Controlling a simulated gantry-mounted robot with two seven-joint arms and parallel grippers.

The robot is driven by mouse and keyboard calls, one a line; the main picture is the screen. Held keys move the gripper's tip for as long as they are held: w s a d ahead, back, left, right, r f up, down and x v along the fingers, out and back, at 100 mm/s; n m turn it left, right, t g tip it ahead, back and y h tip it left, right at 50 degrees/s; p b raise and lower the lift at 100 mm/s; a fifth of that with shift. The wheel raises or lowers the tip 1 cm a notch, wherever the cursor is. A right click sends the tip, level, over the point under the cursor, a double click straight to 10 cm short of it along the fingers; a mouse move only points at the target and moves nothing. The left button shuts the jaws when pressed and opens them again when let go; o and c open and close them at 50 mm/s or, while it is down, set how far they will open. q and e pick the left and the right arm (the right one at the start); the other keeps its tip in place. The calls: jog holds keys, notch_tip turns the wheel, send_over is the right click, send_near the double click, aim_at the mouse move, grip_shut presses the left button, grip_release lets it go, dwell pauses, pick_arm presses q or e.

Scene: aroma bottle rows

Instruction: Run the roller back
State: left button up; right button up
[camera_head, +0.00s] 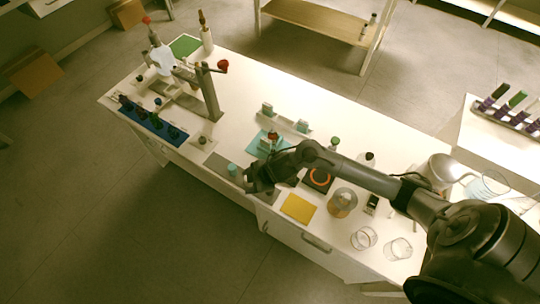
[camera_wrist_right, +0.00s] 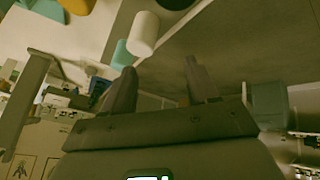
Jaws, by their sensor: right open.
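I cannot tell for sure which thing is the roller. A white cylinder (camera_wrist_right: 145,32) shows just beyond the fingertips in the right wrist view, with a teal piece (camera_wrist_right: 122,54) beside it. In the head view a small teal-topped item (camera_head: 232,169) stands on a grey plate (camera_head: 219,163) near the table's front edge. My right gripper (camera_head: 254,187) is just to the right of it, low near the edge, and its own arm hides part of the table. In the wrist view its fingers (camera_wrist_right: 160,66) are apart with nothing between them. My left gripper is out of view.
A metal stand with a red knob (camera_head: 222,66) and a blue rack of small bottles (camera_head: 148,121) are at the left. A yellow sheet (camera_head: 299,208), a round glass vessel (camera_head: 342,203) and glass beakers (camera_head: 397,249) are to the right.

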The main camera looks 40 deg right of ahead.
jog(key=d+r+g+p, duration=0.3)
jog(key=d+r, duration=0.3)
jog(key=d, duration=0.7)
jog(key=shift+g, duration=0.3)
jog(key=x, duration=0.2)
jog(key=b+x, duration=0.1)
jog(key=x, duration=0.5)
jog(key=shift+w+a+b, duration=0.15)
jog(key=shift+w+b, duration=0.15)
jog(key=shift+b, duration=0.1)
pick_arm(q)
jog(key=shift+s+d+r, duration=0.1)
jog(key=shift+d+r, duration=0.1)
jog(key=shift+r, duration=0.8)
pick_arm(e)
jog(key=shift+x, duration=0.95)
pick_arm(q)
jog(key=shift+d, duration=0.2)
pick_arm(e)
jog(key=shift+y, duration=0.3)
grip_shut()
